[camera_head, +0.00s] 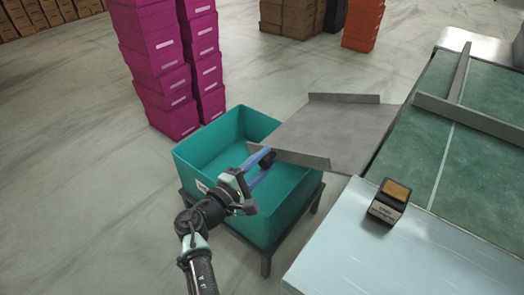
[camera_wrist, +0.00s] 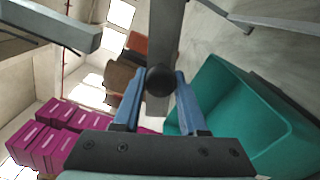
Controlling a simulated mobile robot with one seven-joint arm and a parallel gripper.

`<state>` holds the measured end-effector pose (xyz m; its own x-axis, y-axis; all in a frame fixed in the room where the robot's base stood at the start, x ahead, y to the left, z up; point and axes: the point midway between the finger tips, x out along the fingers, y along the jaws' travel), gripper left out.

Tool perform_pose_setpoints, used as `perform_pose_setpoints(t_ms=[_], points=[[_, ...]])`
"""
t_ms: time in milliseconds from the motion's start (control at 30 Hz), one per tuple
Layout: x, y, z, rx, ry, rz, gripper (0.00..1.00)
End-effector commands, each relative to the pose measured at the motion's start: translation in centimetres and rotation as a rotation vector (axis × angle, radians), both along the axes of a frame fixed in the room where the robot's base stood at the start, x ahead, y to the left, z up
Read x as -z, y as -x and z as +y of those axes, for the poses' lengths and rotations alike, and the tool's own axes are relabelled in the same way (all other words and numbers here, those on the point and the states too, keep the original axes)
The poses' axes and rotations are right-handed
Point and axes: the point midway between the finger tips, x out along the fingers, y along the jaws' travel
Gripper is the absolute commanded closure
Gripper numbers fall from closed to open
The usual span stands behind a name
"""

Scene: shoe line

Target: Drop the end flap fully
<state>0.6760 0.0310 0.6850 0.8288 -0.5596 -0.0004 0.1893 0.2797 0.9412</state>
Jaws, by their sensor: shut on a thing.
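The end flap (camera_head: 335,128) is a grey metal plate with raised side lips, joined to the end of the green belt table (camera_head: 445,150). It reaches out over the back right part of the teal bin (camera_head: 190,165); I cannot tell its exact tilt. A black round knob (camera_head: 267,157) sits at the flap's near outer corner. My gripper (camera_head: 262,166) is at that corner, with its blue fingers around the knob. In the wrist view the knob (camera_wrist: 160,80) lies between the fingertips, against the grey flap edge (camera_wrist: 166,40).
The bin looks empty and stands on a dark stand (camera_head: 267,262). Magenta box stacks (camera_head: 165,75) rise behind it. A small black box with a tan top (camera_head: 389,201) sits on the pale near table (camera_head: 400,260). Floor at left is clear.

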Motion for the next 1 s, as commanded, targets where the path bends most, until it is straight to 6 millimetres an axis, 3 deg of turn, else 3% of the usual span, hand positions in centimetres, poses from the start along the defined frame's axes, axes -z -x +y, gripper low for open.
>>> perform_pose_setpoints(t_ms=[100,333,967,1000], points=[[1.8,0.3,-0.5,0.001,0.067,0.044,1.00],[3.6,0.7,-1.2,0.001,0.152,0.101,1.00],[4.6,1.1,-1.7,0.004,0.193,0.132,1.00],[4.7,1.1,-1.7,0.004,0.192,0.133,0.55]])
